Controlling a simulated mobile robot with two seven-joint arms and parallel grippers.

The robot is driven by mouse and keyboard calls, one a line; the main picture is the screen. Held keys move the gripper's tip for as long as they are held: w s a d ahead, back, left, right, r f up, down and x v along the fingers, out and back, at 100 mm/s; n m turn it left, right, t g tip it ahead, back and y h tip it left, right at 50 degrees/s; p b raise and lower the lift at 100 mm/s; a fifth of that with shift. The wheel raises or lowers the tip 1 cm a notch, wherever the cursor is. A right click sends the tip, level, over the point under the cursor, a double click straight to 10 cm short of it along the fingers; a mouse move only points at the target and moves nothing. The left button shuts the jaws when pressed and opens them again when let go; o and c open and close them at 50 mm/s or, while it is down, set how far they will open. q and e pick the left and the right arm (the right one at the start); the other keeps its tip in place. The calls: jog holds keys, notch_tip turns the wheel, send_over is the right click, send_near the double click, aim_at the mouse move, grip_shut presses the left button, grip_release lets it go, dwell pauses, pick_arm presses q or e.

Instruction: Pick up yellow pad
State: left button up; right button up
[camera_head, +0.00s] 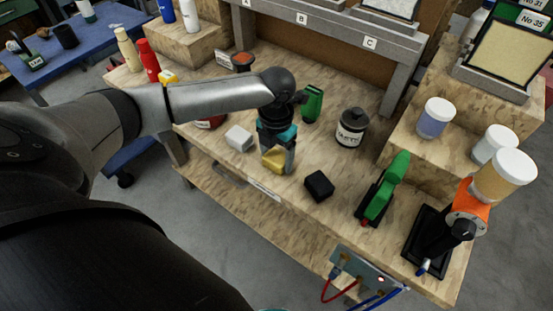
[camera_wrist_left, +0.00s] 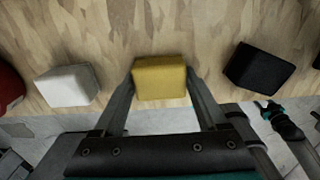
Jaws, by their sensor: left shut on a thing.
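The yellow pad (camera_head: 272,159) is a small block near the front edge of the wooden workbench. In the left wrist view the yellow pad (camera_wrist_left: 160,78) sits between the two fingers of my left gripper (camera_wrist_left: 161,92). In the head view my left gripper (camera_head: 277,160) reaches down from above and is shut on the pad. I cannot tell whether the pad still touches the bench top.
A white block (camera_head: 239,138) lies left of the pad and a black block (camera_head: 319,185) lies right. A green box (camera_head: 312,103) and a dark jar (camera_head: 351,127) stand behind. A green-handled tool (camera_head: 388,187) is further right. The bench's front edge is close.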

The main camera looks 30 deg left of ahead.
aim_at(276, 156)
pick_arm(q)
jog(key=c, duration=0.3)
notch_tip(276, 156, up, 20)
jog(key=p, duration=0.3)
jog(key=shift+p, duration=0.4)
